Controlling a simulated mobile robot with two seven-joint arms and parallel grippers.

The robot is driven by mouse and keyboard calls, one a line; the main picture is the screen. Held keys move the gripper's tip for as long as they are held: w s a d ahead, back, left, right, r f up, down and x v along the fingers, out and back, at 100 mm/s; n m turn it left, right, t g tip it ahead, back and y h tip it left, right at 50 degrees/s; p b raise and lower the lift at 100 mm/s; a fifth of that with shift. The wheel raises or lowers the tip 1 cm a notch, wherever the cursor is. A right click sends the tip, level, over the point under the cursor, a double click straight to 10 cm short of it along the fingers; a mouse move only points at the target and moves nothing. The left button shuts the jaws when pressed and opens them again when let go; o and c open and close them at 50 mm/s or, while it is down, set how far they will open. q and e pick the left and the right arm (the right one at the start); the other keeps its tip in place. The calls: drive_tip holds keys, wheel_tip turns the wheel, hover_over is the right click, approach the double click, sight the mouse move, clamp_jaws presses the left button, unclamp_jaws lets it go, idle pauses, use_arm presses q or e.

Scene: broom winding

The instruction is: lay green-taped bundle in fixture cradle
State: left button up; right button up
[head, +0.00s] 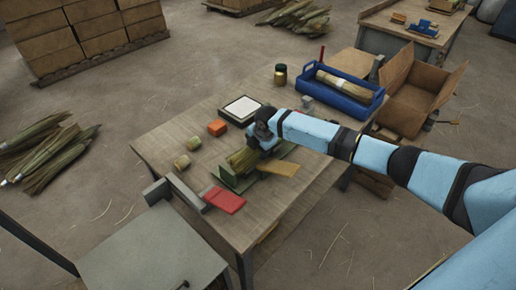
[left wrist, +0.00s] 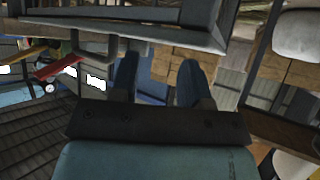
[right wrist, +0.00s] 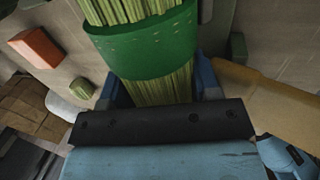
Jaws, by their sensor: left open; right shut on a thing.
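The green-taped bundle (right wrist: 145,45) fills the top of the right wrist view, a sheaf of straw with a wide green band. My right gripper (right wrist: 160,88) is shut on it just below the band. In the head view the bundle (head: 243,158) shows partly under my right gripper (head: 264,142), at the green fixture cradle (head: 228,179) on the table. My arm hides part of both, and I cannot tell whether the bundle rests in the cradle. My left gripper (left wrist: 160,85) is open and empty in the left wrist view, and it is outside the head view.
On the wooden table (head: 165,138) are a red block (head: 225,201), an orange block (head: 217,128), a white-topped tray (head: 242,108), two small rolls, a tan piece (head: 279,169) and a jar (head: 281,74). A blue tote (head: 338,92) holds another bundle. An open cardboard box (head: 415,92) stands beyond.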

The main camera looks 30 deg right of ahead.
drive_tip(key=o, duration=0.8)
drive_tip(key=shift+o, duration=1.1)
drive_tip(key=shift+w, duration=0.1)
use_arm(q)
drive_tip(key=shift+f, duration=0.1)
use_arm(e)
drive_tip(key=shift+f, duration=0.15)
drive_tip(key=shift+s+f, duration=0.1)
drive_tip(key=shift+s, duration=0.1)
drive_tip(key=shift+r, duration=0.4)
drive_tip(key=shift+c, duration=0.3)
drive_tip(key=shift+o, duration=0.3)
drive_tip(key=v, duration=1.2)
drive_tip(key=shift+r, duration=0.75)
